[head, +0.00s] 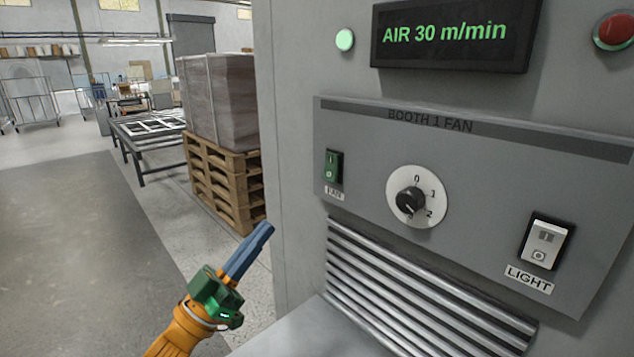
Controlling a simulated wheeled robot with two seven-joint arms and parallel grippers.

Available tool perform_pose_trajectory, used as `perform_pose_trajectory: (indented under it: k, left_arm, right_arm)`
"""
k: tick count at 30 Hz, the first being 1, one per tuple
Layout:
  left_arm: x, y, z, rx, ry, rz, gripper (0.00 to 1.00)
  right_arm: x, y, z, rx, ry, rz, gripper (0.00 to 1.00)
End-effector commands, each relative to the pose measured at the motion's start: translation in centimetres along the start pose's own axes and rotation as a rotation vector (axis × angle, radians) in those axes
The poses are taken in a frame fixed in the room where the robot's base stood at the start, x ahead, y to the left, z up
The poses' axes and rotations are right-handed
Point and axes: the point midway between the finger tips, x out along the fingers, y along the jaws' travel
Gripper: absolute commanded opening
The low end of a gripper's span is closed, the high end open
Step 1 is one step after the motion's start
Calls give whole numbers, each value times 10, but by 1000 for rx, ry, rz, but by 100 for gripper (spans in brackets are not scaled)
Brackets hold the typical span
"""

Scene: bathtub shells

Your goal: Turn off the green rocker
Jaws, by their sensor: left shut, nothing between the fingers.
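The green rocker (333,167) sits in a black frame at the left of the grey control panel (480,188), above a label reading FAN. Its upper half carries an I mark and its lower half an O mark; I cannot tell for sure which half is pressed in. My left gripper (262,232) is below and to the left of the rocker, apart from it. Its blue fingers are shut and empty and point up and to the right. My right gripper is not in view.
A black dial (411,200) and a white LIGHT rocker (543,244) share the panel. Above are a lit green lamp (345,40), a display (447,36) reading AIR 30 m/min and a red button (614,31). Metal louvres (415,290) lie below. Loaded pallets (224,180) stand behind left.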

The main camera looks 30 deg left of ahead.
Motion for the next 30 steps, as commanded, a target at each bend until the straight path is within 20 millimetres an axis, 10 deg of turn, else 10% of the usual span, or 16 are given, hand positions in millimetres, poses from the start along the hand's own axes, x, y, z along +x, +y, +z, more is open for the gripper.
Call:
perform_pose_trajectory:
  k: [7, 20, 30]
  left_arm:
    - [12, 0, -2, 0, 2, -1, 0]
    - [105, -1, -5, 2, 2, -2, 0]
    - [128, -1, 28, 0, -2, -3, 0]
  right_arm:
    - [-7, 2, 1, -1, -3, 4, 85]
    - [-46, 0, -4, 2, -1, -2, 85]
    - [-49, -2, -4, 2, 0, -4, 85]
